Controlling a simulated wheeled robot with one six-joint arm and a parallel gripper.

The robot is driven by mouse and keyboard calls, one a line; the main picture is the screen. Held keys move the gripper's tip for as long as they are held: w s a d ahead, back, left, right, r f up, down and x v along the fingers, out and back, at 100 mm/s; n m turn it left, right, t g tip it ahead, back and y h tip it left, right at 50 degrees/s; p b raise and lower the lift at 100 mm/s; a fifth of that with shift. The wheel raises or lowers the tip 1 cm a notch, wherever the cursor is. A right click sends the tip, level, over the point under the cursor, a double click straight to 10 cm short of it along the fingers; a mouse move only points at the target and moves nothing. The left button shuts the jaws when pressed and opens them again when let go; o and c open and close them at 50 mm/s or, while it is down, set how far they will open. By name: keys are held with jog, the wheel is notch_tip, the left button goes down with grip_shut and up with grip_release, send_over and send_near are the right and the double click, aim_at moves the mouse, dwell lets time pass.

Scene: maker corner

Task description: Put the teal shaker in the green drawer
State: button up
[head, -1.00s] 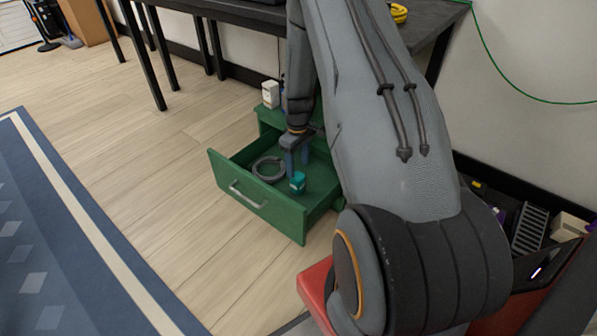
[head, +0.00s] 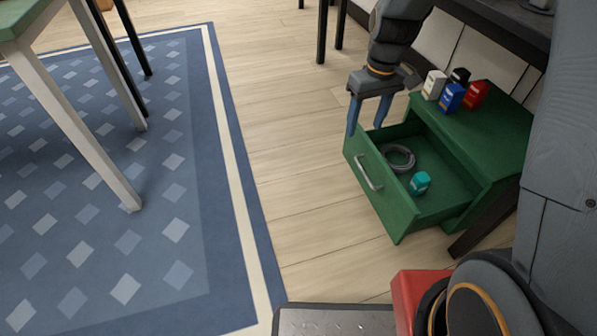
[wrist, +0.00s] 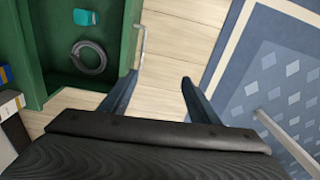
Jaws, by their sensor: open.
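The teal shaker (head: 420,183) lies inside the open green drawer (head: 403,219), near its front right part, and nothing holds it. It also shows in the wrist view (wrist: 86,17) on the drawer floor. My gripper (head: 367,116) is open and empty, with its fingers pointing down, beyond the drawer's left front corner. In the wrist view my gripper's fingers (wrist: 155,92) are spread over bare floor, to the right of the drawer's handle (wrist: 139,47).
A grey coiled ring (head: 398,158) lies in the drawer beside the shaker. Several small containers, including a blue one (head: 450,97) and a red one (head: 475,94), stand on the green cabinet top (head: 500,122). Wood floor (head: 310,190) and a blue rug (head: 150,215) lie left of the drawer.

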jog(key=s+a+r, duration=1)
jog(key=s+a, duration=0.3)
jog(key=s, duration=0.2)
jog(key=s+a+r, duration=0.1)
jog(key=s, duration=0.5)
jog(key=s+a+r+n+y, duration=0.1)
jog(key=s+a+r, duration=0.1)
jog(key=s, duration=0.5)
jog(key=shift+s, duration=0.15)
jog(key=d+r+m+p, duration=0.3)
jog(key=d+r+p, duration=0.7)
jog(key=r+p, duration=0.3)
jog(key=d+r+m+h+p, duration=0.1)
jog(key=d+r+m+p, duration=0.1)
jog(key=d+r+p, duration=0.8)
notch_tip(320, 180, up, 3)
jog(key=p, duration=0.9)
jog(key=shift+s+d+m+p, duration=0.15)
jog(key=shift+d+m+p, duration=0.15)
jog(key=shift+m+p, duration=0.1)
